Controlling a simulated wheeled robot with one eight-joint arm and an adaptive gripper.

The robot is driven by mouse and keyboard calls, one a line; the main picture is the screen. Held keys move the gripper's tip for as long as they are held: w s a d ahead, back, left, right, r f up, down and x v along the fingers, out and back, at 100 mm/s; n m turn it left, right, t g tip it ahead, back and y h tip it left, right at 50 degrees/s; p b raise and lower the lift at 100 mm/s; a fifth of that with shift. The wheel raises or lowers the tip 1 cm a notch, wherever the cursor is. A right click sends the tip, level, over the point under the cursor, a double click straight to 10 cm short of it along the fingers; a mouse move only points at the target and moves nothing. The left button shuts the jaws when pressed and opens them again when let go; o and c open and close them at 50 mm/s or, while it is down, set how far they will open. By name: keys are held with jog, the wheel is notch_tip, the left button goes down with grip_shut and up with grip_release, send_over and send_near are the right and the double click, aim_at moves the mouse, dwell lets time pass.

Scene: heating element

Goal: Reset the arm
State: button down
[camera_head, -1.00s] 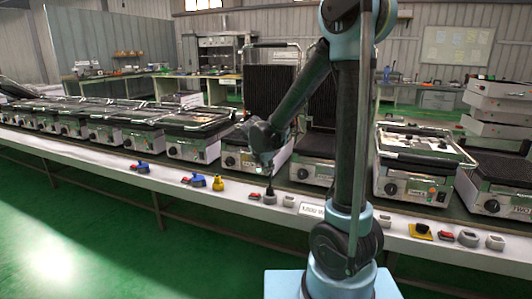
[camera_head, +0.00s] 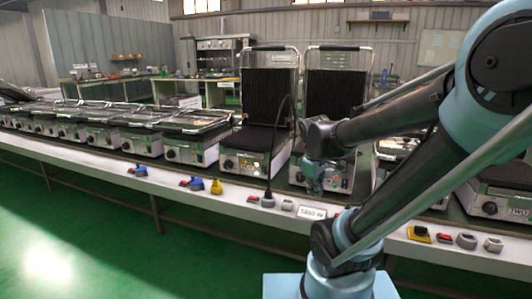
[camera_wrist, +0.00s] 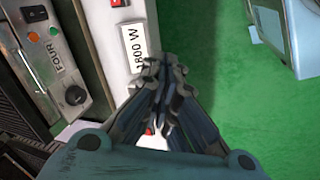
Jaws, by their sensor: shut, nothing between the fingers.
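My arm leans to the right in the head view and hides part of the grills there.
Two open grills (camera_head: 270,100) (camera_head: 333,85) stand with lids raised. A black plug (camera_head: 268,199) with a cord rising from it sits on the shelf (camera_head: 130,176). A yellow plug (camera_head: 217,186) is further left. Closed grills (camera_head: 190,130) line the left. The green floor (camera_head: 60,245) in front is clear.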

jog(key=s+d+f+m+y, duration=0.1)
jog(key=s+f+m, duration=0.3)
jog(key=s+m, duration=0.5)
jog(key=shift+s+d+g, duration=0.4)
jog(key=shift+s, duration=0.65)
jog(key=shift+f, duration=0.1)
jog(key=shift+w+f, duration=0.2)
jog(key=shift+w, duration=0.3)
